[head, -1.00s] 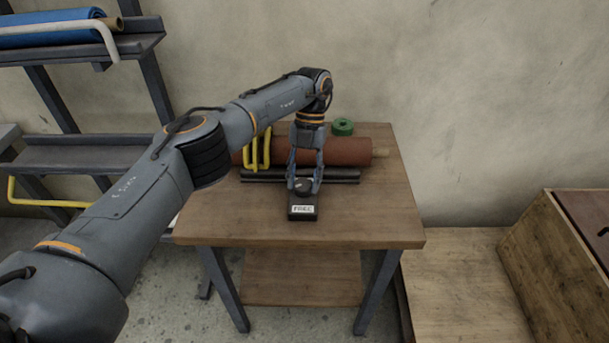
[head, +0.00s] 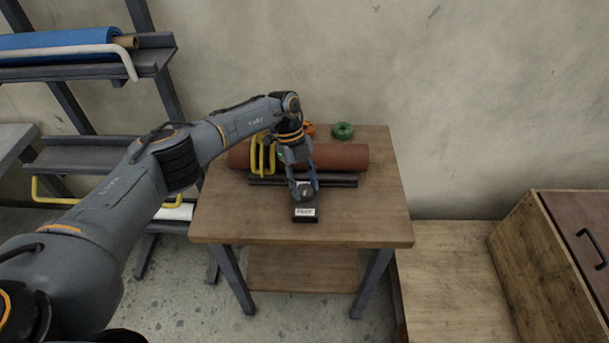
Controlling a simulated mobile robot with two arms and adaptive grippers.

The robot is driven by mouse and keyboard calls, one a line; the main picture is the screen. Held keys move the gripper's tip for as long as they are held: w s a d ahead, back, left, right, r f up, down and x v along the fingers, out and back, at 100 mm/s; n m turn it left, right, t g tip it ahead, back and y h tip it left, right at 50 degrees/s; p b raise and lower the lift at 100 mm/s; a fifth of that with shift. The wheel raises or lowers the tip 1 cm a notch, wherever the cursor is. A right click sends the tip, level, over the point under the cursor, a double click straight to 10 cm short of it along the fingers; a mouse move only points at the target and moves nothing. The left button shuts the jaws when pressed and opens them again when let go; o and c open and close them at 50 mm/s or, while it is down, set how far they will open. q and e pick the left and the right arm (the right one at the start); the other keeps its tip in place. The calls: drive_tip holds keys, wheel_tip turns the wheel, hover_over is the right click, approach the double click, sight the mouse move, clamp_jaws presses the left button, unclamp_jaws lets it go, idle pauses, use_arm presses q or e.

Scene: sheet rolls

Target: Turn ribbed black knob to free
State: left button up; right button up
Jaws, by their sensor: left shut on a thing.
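The ribbed black knob (head: 305,197) sits on a small black block near the front middle of the wooden table. A white label (head: 305,212) on the block's front seems to read "FREE". My left gripper (head: 304,190) reaches down from above and is shut on the knob, its fingers on either side. The fingers and wrist hide part of the knob, so its pointing direction cannot be told. My right gripper is not in view.
A brown-red roll (head: 340,157) lies behind the knob, with yellow brackets (head: 257,158) at its left and dark bars (head: 335,181) in front. A green ring (head: 342,130) and an orange piece (head: 309,129) stand behind. The table's front right is clear.

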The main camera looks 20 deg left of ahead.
use_arm(q)
drive_tip(key=shift+s+n+t+p, duration=0.1)
drive_tip(key=shift+n+t+p, duration=0.2)
drive_tip(key=shift+n+p, duration=0.6)
drive_tip(key=shift+f, duration=0.1)
drive_tip(key=o, duration=1.2)
drive_tip(key=shift+c, duration=0.2)
drive_tip(key=shift+a+r, duration=0.1)
drive_tip(key=shift+r, duration=0.1)
drive_tip(key=v, duration=1.1)
drive_tip(key=shift+a+r, duration=0.2)
drive_tip(key=shift+r, duration=0.1)
